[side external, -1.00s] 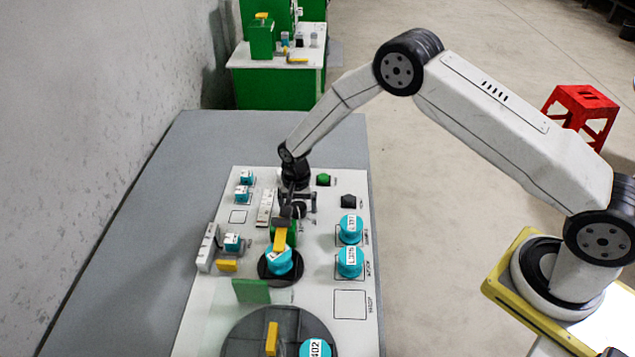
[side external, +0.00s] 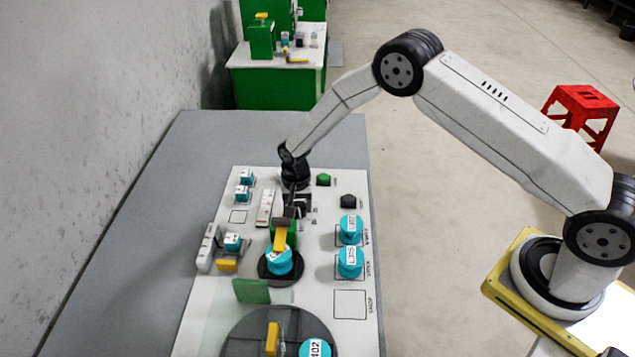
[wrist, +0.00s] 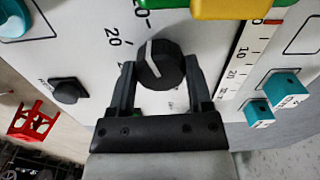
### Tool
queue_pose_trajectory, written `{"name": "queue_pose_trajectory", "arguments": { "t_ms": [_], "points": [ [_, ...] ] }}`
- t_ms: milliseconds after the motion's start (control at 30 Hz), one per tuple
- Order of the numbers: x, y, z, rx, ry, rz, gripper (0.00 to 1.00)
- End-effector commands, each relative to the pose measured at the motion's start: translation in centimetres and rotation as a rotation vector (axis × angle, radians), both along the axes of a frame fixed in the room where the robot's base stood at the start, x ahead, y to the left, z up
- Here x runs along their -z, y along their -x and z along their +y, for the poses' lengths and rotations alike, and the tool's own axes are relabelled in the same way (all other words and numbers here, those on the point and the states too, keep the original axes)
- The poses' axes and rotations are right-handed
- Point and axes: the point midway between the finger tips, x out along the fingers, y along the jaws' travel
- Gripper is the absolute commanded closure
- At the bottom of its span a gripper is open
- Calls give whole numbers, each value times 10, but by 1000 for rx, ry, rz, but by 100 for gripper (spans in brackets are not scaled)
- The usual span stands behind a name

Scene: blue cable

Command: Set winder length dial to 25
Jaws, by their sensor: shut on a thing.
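The winder length dial (wrist: 160,66) is a black, many-sided knob with a white pointer line, seen in the wrist view. The pointer faces up and slightly left in that picture, between the "20" mark and a mark partly cut off at the top edge. My gripper (wrist: 160,72) is shut on the dial, one finger on each side. In the side view, my gripper (side external: 299,205) is low over the panel, and the dial is mostly hidden by it. Any "25" mark is not readable.
Near the gripper stand a green block with a yellow arm (side external: 281,235), a white scale strip (side external: 265,208), a green button (side external: 323,179) and a black button (side external: 348,201). Teal spools (side external: 350,262) stand at the right. The square outline (side external: 350,304) is empty.

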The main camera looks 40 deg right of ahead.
Motion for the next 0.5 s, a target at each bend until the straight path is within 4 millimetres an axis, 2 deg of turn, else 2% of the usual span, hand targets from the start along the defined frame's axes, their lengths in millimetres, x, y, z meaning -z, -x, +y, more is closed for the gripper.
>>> {"name": "queue_pose_trajectory", "arguments": {
  "t_ms": [267,500],
  "points": [
    [0,0,0,-172,0,1,94],
    [-1,0,0,-389,0,1,94]
  ]
}}
